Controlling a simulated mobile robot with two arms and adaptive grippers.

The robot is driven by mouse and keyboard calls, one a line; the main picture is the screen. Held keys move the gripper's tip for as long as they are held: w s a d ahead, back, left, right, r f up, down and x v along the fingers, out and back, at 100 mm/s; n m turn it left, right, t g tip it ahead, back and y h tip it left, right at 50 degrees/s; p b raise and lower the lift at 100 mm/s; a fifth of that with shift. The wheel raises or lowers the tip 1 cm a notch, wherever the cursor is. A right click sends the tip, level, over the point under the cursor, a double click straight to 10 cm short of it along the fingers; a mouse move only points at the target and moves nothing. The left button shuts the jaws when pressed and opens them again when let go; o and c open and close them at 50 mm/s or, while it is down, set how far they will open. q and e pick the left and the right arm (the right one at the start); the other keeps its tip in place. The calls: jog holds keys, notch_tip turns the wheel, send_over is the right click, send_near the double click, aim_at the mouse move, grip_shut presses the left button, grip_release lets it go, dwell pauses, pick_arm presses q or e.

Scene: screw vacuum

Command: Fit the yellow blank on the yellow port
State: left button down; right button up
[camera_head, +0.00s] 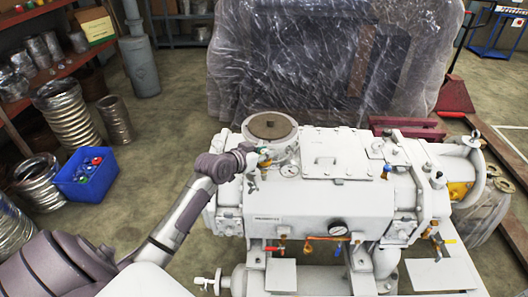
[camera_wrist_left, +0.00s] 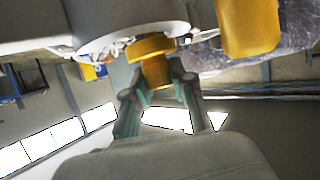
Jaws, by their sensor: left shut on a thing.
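My left gripper (camera_head: 259,160) is beside the round top flange of the white vacuum machine (camera_head: 262,207). In the left wrist view my left gripper (camera_wrist_left: 160,84) is shut on the yellow blank (camera_wrist_left: 156,70), a short round cap with a wider head. The blank is close to a white round part of the machine; whether they touch is unclear. A larger yellow cylinder (camera_wrist_left: 248,28) shows at the upper right of the wrist view; I cannot tell whether it is the yellow port. My right gripper is not in view.
A blue bin (camera_head: 72,188) with several coloured caps stands on the floor at left, near coiled metal ducts (camera_head: 72,113) and a shelf. A wrapped pallet load (camera_head: 330,60) stands behind the machine.

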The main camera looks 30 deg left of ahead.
pick_arm(q)
jog(key=shift+f+b, duration=0.3)
jog(key=shift+f, duration=0.25)
jog(key=c, duration=1)
grip_release()
jog(key=shift+r, duration=0.1)
jog(key=shift+r+p, duration=0.3)
jog(key=shift+r, duration=0.05)
jog(key=shift+s+r, duration=0.2)
jog(key=shift+s, duration=0.05)
jog(key=shift+b+v, duration=1.15)
jog(key=shift+v, duration=4.65)
